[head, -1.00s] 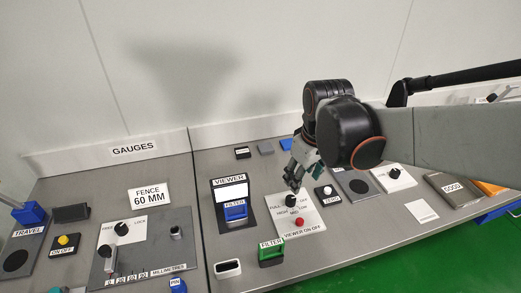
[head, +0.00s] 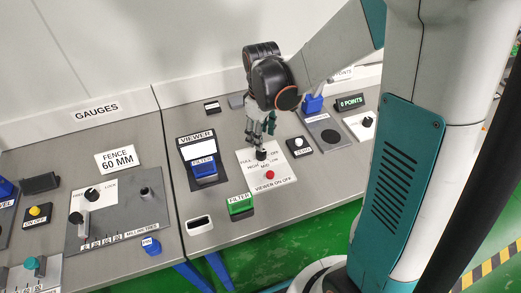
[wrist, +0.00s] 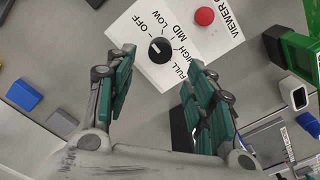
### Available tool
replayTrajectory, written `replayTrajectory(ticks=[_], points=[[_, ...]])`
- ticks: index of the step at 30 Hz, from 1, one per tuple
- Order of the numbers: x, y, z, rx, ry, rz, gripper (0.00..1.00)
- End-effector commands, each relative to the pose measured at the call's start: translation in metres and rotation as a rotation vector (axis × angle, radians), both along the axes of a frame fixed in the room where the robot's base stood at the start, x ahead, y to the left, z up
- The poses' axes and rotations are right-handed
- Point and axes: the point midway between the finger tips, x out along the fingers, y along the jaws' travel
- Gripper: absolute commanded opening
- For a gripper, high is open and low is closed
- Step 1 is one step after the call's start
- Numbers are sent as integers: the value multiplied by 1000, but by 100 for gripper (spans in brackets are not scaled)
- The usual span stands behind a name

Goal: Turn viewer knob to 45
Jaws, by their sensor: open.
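The viewer knob (head: 262,155) is a round black knob on a white panel (head: 281,184) marked OFF, LOW, MID, HIGH and FULL. In the wrist view the knob (wrist: 160,49) has a small white mark; it seems to point toward the OFF side, but this is hard to tell. My gripper (head: 263,142) hangs above the knob, fingers down. In the wrist view my gripper (wrist: 158,60) is open, with one teal finger on each side of the knob and nothing held. Whether the fingertips are level with the knob cannot be told.
A red button (head: 270,174) sits on the same panel. The viewer screen (head: 198,149) with a blue filter block (head: 204,168) is to the left. A green filter block (head: 240,206) stands at the front. A zero button (head: 299,142) is close on the right.

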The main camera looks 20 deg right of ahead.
Motion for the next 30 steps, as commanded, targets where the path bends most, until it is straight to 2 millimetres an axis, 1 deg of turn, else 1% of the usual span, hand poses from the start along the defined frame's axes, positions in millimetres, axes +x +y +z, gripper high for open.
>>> replayTrajectory(ticks=[1, 6, 9, 12, 16, 25, 26, 27, 29, 30], points=[[0, 0, -14, 0, 0, 0, 49], [0, 0, -44, 0, 0, 0, 49], [0, 0, -58, 0, 0, -1, 49], [0, 0, -67, 0, 0, -1, 49], [0, 0, -73, 0, 0, -1, 49], [0, 0, -74, 0, 0, -1, 49], [0, 0, -74, 0, 0, -1, 42], [0, 0, -74, 0, 0, -1, 33], [0, 0, -74, 0, 0, -1, 20], [0, 0, -74, 0, 0, -1, 11]])
